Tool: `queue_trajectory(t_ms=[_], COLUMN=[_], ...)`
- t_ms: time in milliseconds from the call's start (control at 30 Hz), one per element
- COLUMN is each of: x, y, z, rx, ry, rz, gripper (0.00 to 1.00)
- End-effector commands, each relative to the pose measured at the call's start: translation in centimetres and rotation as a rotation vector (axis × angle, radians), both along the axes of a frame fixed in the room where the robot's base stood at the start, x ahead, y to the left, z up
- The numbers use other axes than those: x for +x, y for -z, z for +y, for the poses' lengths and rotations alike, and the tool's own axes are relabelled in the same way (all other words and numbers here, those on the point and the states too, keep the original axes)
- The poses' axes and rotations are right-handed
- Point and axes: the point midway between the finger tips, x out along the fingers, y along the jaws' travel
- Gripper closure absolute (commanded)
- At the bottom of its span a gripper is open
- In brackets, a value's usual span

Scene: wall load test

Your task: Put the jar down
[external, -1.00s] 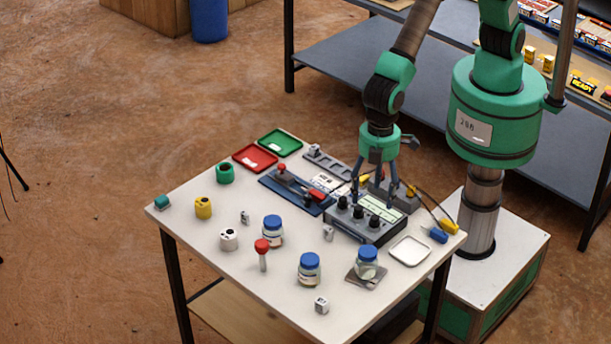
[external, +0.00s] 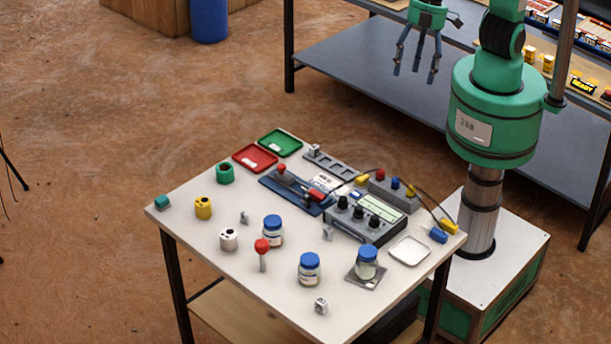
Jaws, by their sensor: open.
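Three jars with blue lids stand upright on the white table (external: 200,235). One jar (external: 273,231) is near the middle, beside a red-topped peg. A second jar (external: 309,268) is near the front edge. A third jar (external: 367,262) stands on a small grey square plate (external: 364,279) at the right. My gripper (external: 417,68) is open and empty, high above and behind the table, with its fingers pointing down. It is well apart from all the jars.
A meter box (external: 366,218) with knobs and cables, a white tray (external: 409,251), a red tray (external: 255,158) and a green tray (external: 280,142) are on the table. Small coloured cylinders stand at the left. A grey shelf (external: 350,70) is behind.

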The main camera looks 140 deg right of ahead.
Motion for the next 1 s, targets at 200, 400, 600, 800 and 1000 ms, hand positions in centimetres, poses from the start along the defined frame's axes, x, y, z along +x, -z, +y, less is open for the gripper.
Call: queue_trajectory(t_ms=[200,400,600,800,1000], x=[-5.8,-11.1,-16.2,-20.7,-23.3], y=[-3.0,-4.7,-5.4,-5.4,-5.0], z=[-0.8,-1.4,-1.9,-2.3,-2.5], rx=[-0.001,-0.003,-0.006,-0.009,-0.012], ry=[0.002,0.002,0.002,0.003,0.004], rz=[-0.055,-0.1,-0.147,-0.188,-0.213], gripper=[0.34,0.34,0.34,0.34,0.34])
